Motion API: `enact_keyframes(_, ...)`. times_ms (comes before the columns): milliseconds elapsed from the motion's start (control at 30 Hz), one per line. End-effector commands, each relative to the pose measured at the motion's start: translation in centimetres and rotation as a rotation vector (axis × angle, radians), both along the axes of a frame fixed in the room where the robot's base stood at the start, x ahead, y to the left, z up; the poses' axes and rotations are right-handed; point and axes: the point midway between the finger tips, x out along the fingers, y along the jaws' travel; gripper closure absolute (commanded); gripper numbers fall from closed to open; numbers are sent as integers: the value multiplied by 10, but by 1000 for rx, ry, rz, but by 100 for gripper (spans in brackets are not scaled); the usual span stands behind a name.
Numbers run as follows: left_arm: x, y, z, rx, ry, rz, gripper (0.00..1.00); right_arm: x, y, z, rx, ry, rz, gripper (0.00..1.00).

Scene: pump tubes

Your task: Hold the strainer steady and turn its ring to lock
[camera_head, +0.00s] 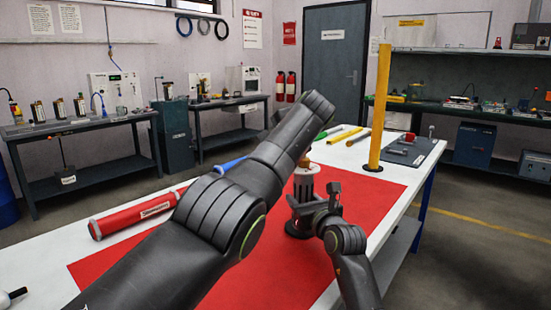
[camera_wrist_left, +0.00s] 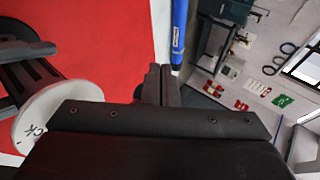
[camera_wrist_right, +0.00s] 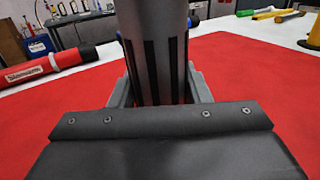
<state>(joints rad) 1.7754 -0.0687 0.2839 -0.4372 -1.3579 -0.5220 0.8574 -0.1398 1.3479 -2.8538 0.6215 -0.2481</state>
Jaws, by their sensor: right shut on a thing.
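The strainer (camera_head: 304,183) is a grey cylinder with dark slots, standing upright on the red mat, with a brass-coloured part on top. My right gripper (camera_head: 304,208) is shut around its body from the front right; the right wrist view shows the slotted body (camera_wrist_right: 157,60) between both fingers. In the left wrist view, a white disc (camera_wrist_left: 52,108) with partly hidden black lettering sits on the strainer's end. My left gripper (camera_wrist_left: 160,85) is beside the disc, apart from it, fingers together and empty. My left arm hides its own gripper in the head view.
A red labelled tube (camera_head: 135,213) lies at the mat's left edge. A blue tube (camera_head: 230,164) lies behind my left arm. A yellow post (camera_head: 380,110) stands at the back right near a grey tray (camera_head: 410,150). The mat's right front (camera_head: 375,200) is clear.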

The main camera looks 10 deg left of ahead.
Motion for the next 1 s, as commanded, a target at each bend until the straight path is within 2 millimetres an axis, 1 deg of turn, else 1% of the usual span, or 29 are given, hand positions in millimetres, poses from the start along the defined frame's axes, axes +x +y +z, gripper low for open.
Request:
enact_keyframes(767,2,3,0,-2,-3,4,100,-1,0,0,0,-1,1,93)
enact_keyframes(1000,-4,-1,-1,1,-3,-1,100,0,0,0,1,0,1,93)
